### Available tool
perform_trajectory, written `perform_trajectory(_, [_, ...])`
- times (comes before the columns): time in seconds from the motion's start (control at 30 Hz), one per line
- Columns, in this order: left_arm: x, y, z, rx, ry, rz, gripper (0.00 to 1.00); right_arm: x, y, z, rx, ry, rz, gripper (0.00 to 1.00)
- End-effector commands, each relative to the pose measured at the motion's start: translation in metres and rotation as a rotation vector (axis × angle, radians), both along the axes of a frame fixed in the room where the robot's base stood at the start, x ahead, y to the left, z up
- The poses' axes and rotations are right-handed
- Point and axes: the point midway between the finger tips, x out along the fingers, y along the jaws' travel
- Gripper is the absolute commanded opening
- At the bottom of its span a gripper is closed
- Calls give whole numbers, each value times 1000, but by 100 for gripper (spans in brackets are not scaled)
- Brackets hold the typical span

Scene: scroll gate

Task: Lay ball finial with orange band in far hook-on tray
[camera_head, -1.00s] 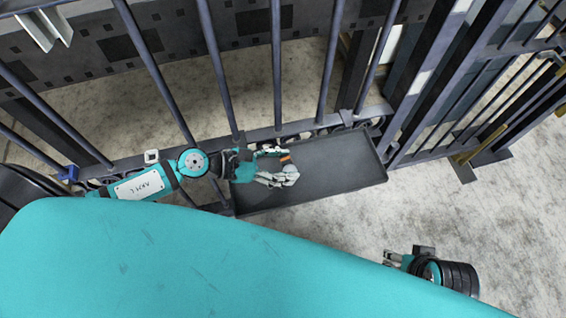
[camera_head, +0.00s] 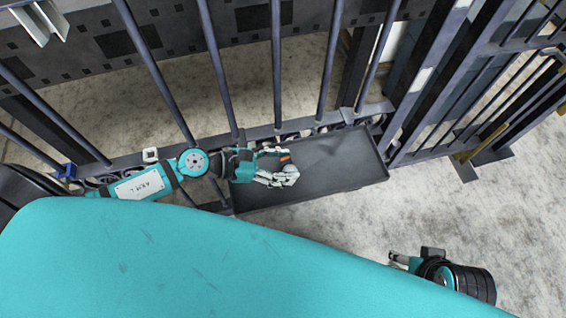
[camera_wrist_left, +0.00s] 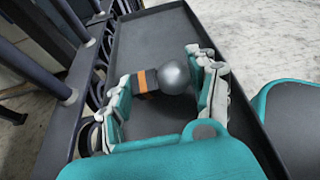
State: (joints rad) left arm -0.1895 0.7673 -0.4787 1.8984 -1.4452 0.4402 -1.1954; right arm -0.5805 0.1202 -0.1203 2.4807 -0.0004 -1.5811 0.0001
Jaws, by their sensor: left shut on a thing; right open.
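The ball finial (camera_wrist_left: 174,78) has a grey ball and an orange band on its dark stem. In the left wrist view it lies between the fingers of my left gripper (camera_wrist_left: 168,80), which is shut on it. I cannot tell whether the finial touches the tray floor. The tray also shows in the left wrist view (camera_wrist_left: 150,40). My right gripper (camera_head: 395,258) is open at the lower right, away from the tray.
The tray hangs along the lower rail of a dark barred gate (camera_head: 277,70). Scroll rings line the rail. A blue clamp-like piece (camera_head: 66,173) and a white one (camera_head: 150,155) sit on the rail to the left. The tray's right half is clear.

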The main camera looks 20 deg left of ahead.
Motion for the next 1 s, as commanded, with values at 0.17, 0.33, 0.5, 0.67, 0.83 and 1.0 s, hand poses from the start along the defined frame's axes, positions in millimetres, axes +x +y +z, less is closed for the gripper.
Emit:
perform_trajectory(0.17, [0,0,-3,-2,-1,0,14,0,0,-3,0,0,0,52])
perform_trajectory(0.33, [0,0,-5,-2,-1,0,14,0,0,-6,0,0,0,52])
perform_trajectory(0.5, [0,0,-8,-2,-1,0,14,0,0,-8,0,0,0,52])
perform_trajectory(0.67, [0,0,-10,-2,-1,0,14,0,0,-10,0,0,0,52])
perform_trajectory(0.83, [0,0,-12,-2,-1,0,14,0,0,-12,0,0,0,52])
perform_trajectory(1.0, [0,0,-12,-2,-1,0,14,0,0,-12,0,0,0,52])
